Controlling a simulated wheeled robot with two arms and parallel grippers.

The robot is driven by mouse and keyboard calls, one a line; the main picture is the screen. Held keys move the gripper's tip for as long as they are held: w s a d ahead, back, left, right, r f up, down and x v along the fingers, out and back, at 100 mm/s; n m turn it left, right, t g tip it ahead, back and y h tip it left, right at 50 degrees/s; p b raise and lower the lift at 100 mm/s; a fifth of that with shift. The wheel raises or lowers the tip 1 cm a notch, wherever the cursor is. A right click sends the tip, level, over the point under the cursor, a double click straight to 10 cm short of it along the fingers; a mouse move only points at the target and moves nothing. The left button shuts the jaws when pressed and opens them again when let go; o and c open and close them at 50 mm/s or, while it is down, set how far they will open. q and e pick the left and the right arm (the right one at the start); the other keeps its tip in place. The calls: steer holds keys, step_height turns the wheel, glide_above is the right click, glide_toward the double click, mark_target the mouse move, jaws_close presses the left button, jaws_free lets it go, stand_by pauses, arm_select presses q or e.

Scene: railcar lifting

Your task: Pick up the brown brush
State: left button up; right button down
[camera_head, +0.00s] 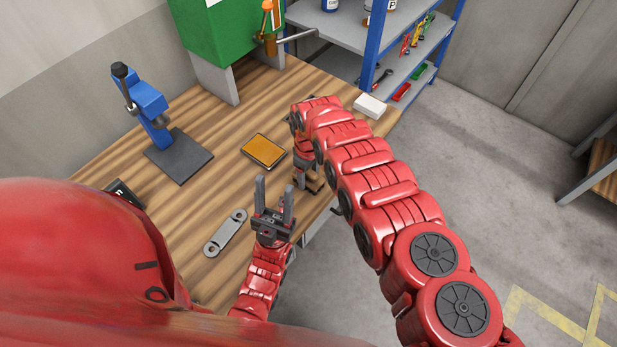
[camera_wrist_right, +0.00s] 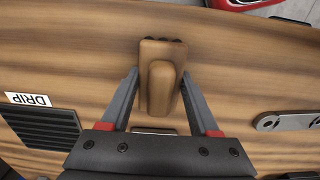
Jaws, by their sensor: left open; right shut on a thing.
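The brown brush (camera_wrist_right: 160,62) lies between the two fingers of my right gripper (camera_wrist_right: 160,76) in the right wrist view. The fingers press on its sides, and its dark end points away from the gripper. In the head view the brush (camera_head: 315,185) shows only as a small brown patch near the table's front edge, partly hidden by my right arm. My left gripper (camera_head: 273,198) is open and empty, with its fingers pointing up, just left of the right gripper.
The wooden table (camera_head: 222,118) holds an orange-topped tray (camera_head: 263,151), a grey link bar (camera_head: 226,232), a blue press (camera_head: 150,110) and a white block (camera_head: 369,106). A green machine (camera_head: 222,35) and blue-posted shelves (camera_head: 345,22) stand behind. Open floor lies to the right.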

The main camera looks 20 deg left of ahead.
mark_target(309, 171)
steer(key=shift+r, duration=0.1)
steer(key=shift+r+p, duration=0.3)
steer(key=shift+p, duration=0.05)
step_height(309, 171, up, 9)
steer(key=p, duration=0.4)
steer(key=shift+r+p, duration=0.2)
steer(key=shift+p, duration=0.1)
steer(key=shift+f, duration=0.1)
steer(key=c, duration=0.7)
jaws_free()
steer(key=c, duration=0.6)
